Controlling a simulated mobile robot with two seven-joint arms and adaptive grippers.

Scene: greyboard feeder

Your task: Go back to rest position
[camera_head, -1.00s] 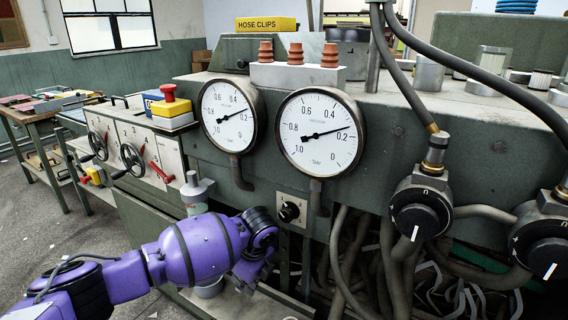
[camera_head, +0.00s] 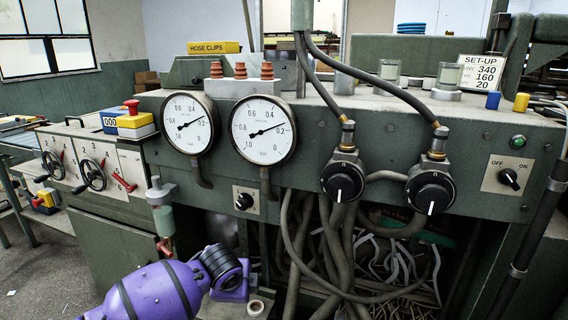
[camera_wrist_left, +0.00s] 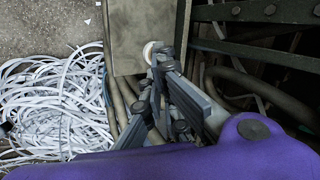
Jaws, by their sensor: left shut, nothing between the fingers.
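My left arm (camera_head: 165,292) is purple and comes in at the bottom of the head view, in front of the machine's lower part. Its gripper is not clearly visible there. In the left wrist view my left gripper (camera_wrist_left: 152,82) is shut and empty, with its grey fingers over hoses and near a small pale ring (camera_wrist_left: 151,52). My right gripper is in neither view.
The green machine (camera_head: 320,112) fills the middle, with two gauges (camera_head: 262,130), black knobs (camera_head: 343,181) and drooping hoses (camera_head: 300,250). A lever with a pale top (camera_head: 160,192) stands just above my left arm. White paper strips (camera_wrist_left: 55,105) lie on the floor.

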